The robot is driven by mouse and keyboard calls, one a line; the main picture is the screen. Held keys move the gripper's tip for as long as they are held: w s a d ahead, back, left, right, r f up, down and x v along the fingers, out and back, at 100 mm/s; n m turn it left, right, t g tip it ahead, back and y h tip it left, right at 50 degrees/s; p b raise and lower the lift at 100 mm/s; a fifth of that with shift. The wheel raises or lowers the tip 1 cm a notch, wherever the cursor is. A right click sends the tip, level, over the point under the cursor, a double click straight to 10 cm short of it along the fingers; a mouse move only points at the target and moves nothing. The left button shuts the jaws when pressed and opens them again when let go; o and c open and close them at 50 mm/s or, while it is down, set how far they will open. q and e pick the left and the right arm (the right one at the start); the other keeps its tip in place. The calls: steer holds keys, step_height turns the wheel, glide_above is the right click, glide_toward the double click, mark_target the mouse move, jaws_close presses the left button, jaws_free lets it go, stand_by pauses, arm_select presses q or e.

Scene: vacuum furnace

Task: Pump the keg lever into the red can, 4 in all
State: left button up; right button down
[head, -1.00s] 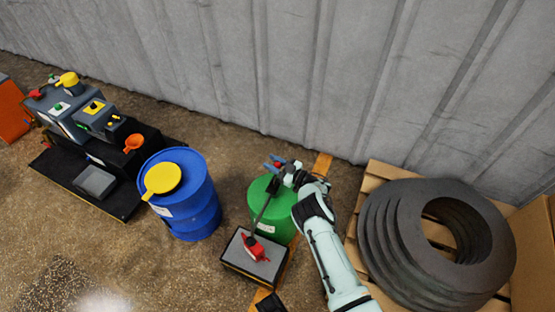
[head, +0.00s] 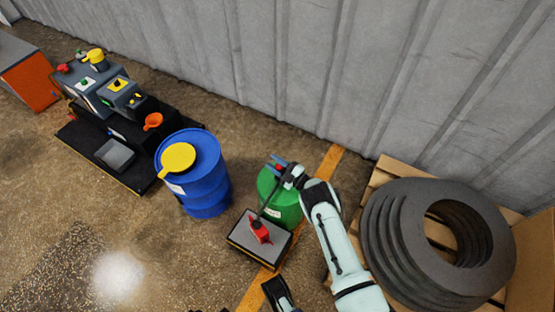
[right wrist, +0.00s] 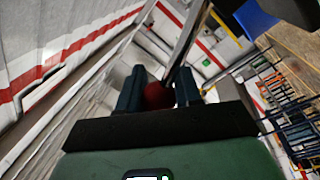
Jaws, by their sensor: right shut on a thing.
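The lever (head: 270,200) is a thin dark rod rising from a small red body (head: 260,232) on a low grey-topped box (head: 240,235). I cannot tell whether this red body is the red can or the lever's mount. My right gripper (head: 279,165) is shut on the lever's red knob, above the green keg (head: 285,212). In the right wrist view, the red knob (right wrist: 158,95) sits between the two dark blue fingers, with the rod running up from it.
A blue drum (head: 208,190) with a yellow top (head: 178,158) stands left of the keg. A pallet with stacked grey rings (head: 400,240) is close to the right of my arm. A corrugated wall (head: 300,70) runs behind. A machine (head: 110,95) is at far left.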

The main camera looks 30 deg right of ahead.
arm_select(q)
steer(key=shift+s+d+r, duration=0.1)
steer(key=shift+s+r, duration=0.05)
steer(key=shift+s, duration=0.1)
arm_select(e)
steer(key=shift+s+a+f, duration=0.35)
steer(key=shift+a+f, duration=0.1)
steer(key=shift+a, duration=0.15)
steer(key=c, duration=0.8)
jaws_free()
steer(key=shift+f, duration=0.1)
steer(key=shift+s+d, duration=0.1)
steer(key=shift+s, duration=0.05)
arm_select(q)
steer(key=s+r+p, duration=0.1)
steer(key=s+d+g+p, duration=0.1)
steer(key=shift+s+d+r, duration=0.2)
steer(key=shift+s+r, duration=0.1)
steer(key=shift+r, duration=0.1)
arm_select(e)
steer(key=v, duration=0.7)
steer(key=shift+s, duration=0.1)
